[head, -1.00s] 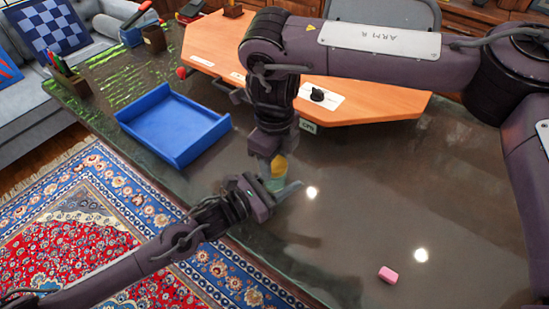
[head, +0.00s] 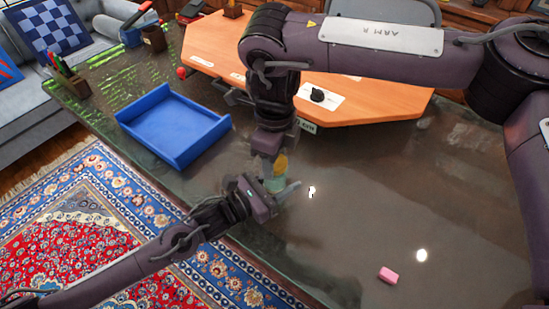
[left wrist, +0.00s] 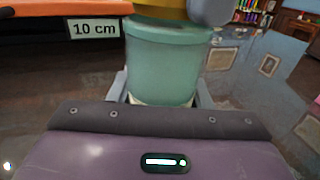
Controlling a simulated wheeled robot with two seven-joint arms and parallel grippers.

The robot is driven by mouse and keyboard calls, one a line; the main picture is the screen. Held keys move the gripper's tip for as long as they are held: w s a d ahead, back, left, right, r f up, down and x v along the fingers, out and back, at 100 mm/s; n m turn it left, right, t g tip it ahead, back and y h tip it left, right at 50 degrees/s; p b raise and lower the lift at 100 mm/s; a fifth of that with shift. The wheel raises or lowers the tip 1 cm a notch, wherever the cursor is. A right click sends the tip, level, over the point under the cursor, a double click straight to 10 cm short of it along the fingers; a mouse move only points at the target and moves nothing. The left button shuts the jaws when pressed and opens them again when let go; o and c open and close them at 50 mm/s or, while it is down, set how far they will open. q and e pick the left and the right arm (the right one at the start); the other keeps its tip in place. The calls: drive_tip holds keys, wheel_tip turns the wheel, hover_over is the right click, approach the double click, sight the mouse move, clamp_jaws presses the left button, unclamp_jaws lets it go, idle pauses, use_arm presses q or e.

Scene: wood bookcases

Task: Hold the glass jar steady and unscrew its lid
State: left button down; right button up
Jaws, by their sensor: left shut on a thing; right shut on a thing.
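The teal glass jar (head: 274,184) is upright over the dark table, at the middle of the head view. It fills the middle of the left wrist view (left wrist: 165,62). Its yellow lid (head: 281,165) sits at its top, and only the lid's lower part (left wrist: 165,10) shows in the left wrist view. My left gripper (head: 279,192) is shut around the jar's lower body from the side. My right gripper (head: 272,158) points down from above and is shut on the lid, hiding much of it. Whether the jar's base touches the table is hard to see.
A blue open tray (head: 172,125) lies left of the jar. An orange board (head: 375,100) with a black knob (head: 317,95) stands behind. A pink block (head: 388,275) lies at the front right. The table right of the jar is clear.

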drive_tip(key=shift+r, duration=0.8)
drive_tip(key=shift+r, duration=2.05)
use_arm(q)
drive_tip(key=c, duration=0.7)
unclamp_jaws()
drive_tip(key=shift+o, duration=0.2)
